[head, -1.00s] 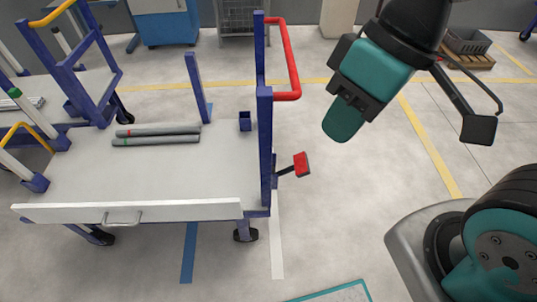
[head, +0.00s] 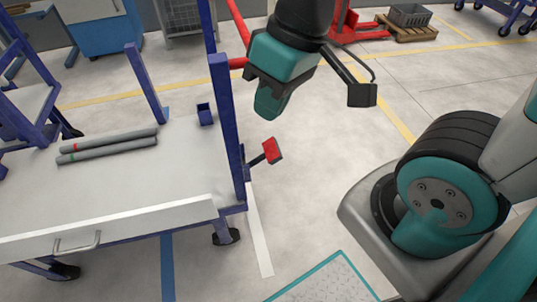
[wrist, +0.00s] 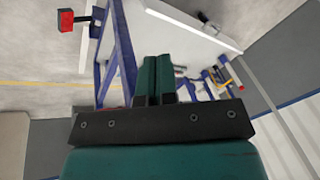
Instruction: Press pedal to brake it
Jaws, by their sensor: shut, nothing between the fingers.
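The red brake pedal (head: 271,150) sticks out on a short dark arm from the right side of the blue-framed cart (head: 226,130). In the wrist view the red pedal (wrist: 66,20) is at the upper left, away from the fingers. My gripper (head: 268,108) is teal and black, points down, and appears just above the pedal in the head view, with a visible gap. Its two teal fingers (wrist: 158,80) are together with nothing between them. The depth between the gripper and the pedal is hard to judge.
Two grey pipes (head: 108,146) lie on the cart's pale deck (head: 100,185). A red handle bar (head: 238,25) rises behind my gripper. A teal-edged plate (head: 325,280) lies on the floor in front.

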